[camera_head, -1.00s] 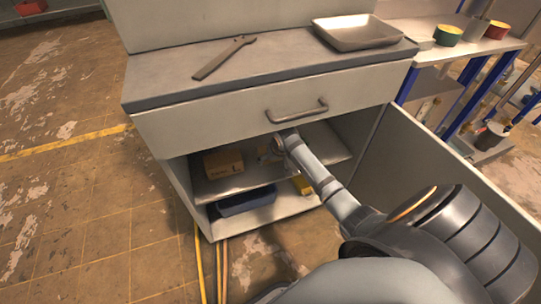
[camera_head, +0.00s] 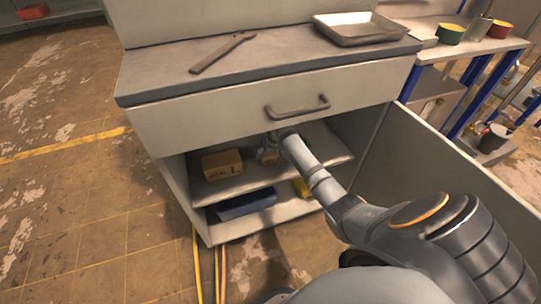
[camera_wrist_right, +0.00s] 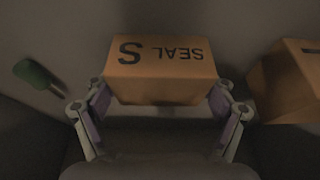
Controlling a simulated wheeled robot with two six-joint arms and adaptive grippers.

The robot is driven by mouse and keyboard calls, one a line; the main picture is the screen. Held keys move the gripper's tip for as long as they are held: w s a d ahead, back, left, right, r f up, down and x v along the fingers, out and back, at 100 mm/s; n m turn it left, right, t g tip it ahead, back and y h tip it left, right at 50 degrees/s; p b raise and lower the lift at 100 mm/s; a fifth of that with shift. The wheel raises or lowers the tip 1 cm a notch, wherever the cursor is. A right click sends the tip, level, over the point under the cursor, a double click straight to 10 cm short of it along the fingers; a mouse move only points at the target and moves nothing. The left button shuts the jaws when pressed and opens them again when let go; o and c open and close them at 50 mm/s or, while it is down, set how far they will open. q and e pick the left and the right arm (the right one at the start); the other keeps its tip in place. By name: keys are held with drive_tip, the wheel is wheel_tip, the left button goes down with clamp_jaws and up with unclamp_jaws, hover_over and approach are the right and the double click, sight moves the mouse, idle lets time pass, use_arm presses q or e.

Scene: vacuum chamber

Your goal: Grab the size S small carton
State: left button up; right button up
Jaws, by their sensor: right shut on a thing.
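The small carton marked "SEAL S" (camera_wrist_right: 160,68) sits between the two fingers of my right gripper (camera_wrist_right: 160,112) in the right wrist view, its lettering upside down. The gripper is shut on it. In the head view my right arm reaches into the open cabinet, and the right gripper (camera_head: 270,152) is small and partly hidden at the upper shelf. A carton marked "L" (camera_head: 222,165) stands left of it on that shelf; a carton (camera_wrist_right: 288,82) also shows at the right of the wrist view. My left gripper is not in view.
The upper shelf (camera_head: 222,190) is bounded by the drawer front (camera_head: 200,122) above. A blue bin (camera_head: 246,205) and a yellow object (camera_head: 302,187) lie below. The open door (camera_head: 440,180) stands right of my arm. A green-ended object (camera_wrist_right: 36,74) lies beside the gripper.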

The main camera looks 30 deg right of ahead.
drive_tip(key=shift+r, duration=0.15)
drive_tip(key=shift+r+p, duration=0.25)
drive_tip(key=shift+p, duration=0.05)
drive_tip(key=shift+r+p, duration=0.35)
drive_tip(key=shift+r, duration=0.2)
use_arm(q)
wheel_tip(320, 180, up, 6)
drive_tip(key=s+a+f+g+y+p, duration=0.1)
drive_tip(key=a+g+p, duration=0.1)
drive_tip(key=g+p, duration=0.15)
use_arm(e)
drive_tip(key=s+a, duration=0.1)
drive_tip(key=s, duration=0.5)
drive_tip(key=s+a, duration=0.1)
drive_tip(key=s, duration=0.3)
drive_tip(key=shift+a, duration=0.3)
use_arm(q)
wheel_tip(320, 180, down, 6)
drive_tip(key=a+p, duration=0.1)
drive_tip(key=p, duration=0.1)
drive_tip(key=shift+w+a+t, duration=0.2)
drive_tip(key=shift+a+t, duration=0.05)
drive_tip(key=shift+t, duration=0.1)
use_arm(e)
drive_tip(key=s+a, duration=0.2)
drive_tip(key=s, duration=0.5)
drive_tip(key=shift+s+f, duration=0.15)
drive_tip(key=shift+s, duration=0.05)
